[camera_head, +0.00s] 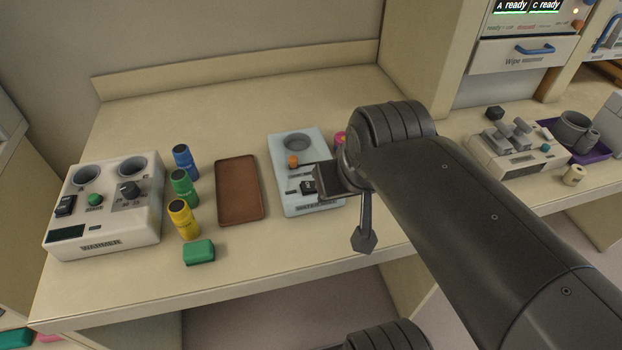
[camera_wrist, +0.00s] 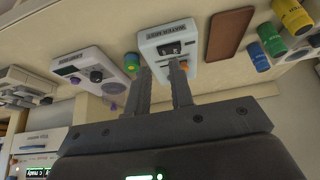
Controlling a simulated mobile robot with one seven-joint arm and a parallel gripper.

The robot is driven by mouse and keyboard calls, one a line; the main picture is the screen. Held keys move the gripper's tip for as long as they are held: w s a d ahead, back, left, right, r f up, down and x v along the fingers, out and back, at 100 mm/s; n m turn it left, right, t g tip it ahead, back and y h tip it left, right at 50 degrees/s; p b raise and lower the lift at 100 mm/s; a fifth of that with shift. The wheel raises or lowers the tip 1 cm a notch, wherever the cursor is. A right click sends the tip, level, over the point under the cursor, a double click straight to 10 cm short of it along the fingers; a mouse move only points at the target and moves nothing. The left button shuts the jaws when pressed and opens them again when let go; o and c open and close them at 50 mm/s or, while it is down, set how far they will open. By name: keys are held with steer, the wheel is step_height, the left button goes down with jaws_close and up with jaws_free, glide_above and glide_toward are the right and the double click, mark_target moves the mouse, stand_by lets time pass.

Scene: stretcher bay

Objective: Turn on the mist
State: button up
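The water mist unit (camera_head: 284,203) is a pale box on the counter with a round recess at its back, an orange knob (camera_head: 293,161) and a black switch (camera_head: 308,187) near its front label. In the wrist view the unit (camera_wrist: 150,42) lies just past my fingertips, its switch (camera_wrist: 168,47) beyond them and its orange knob beside the right finger. My gripper (camera_wrist: 160,70) is open, with a clear gap and nothing between the fingers. In the head view it hangs over the unit's right side, hiding part of it. I cannot tell whether it touches, or the switch's state.
A brown tray (camera_head: 240,190) lies left of the unit. Blue, green and yellow bottles (camera_head: 183,218), a green block (camera_head: 199,252) and the warmer (camera_head: 104,208) stand farther left. Another white panel with knobs (camera_wrist: 88,68) is close by in the wrist view, mostly behind my arm in the head view.

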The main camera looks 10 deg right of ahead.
steer(key=w, duration=0.2)
steer(key=w+r+g, duration=0.1)
steer(key=w, duration=0.1)
steer(key=w+r+g, duration=0.1)
steer(key=w, duration=0.1)
steer(key=shift+a+y, duration=0.15)
steer(key=shift+y, duration=0.15)
jaws_close()
steer(key=w+g+y, duration=0.1)
steer(key=w+g, duration=0.2)
steer(key=w, duration=0.6)
